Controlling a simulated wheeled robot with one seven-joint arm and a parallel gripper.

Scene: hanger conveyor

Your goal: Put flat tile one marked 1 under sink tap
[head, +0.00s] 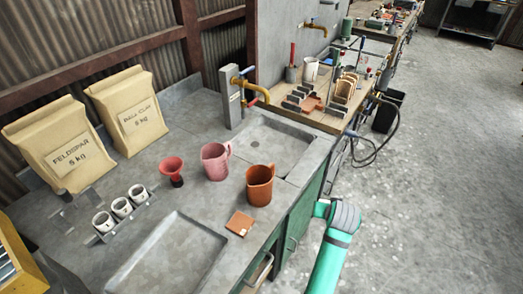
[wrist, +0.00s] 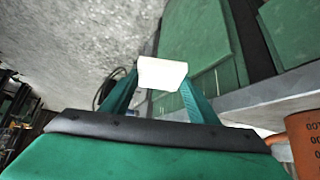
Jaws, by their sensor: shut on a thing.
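My gripper (wrist: 160,90) is shut on a pale, flat-faced piece (wrist: 162,73) in the wrist view. No mark is readable on it, so I cannot tell whether it is tile one. In the head view my arm reaches beside the counter's front edge; the fingers and held piece cannot be made out. A brown square tile (head: 240,223) lies flat on the counter near its front edge; its mark is too small to read. The brass sink tap (head: 256,91), with blue and red handles, juts over the sink basin (head: 272,146).
An orange-brown measuring jug (head: 260,187), a pink jug (head: 215,162) and a red funnel (head: 174,170) stand on the counter. White cups (head: 122,207), two paper sacks (head: 62,145) and a shallow tray (head: 170,258) are left. Green cabinet doors (wrist: 205,42) are close to my gripper. Open floor lies right.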

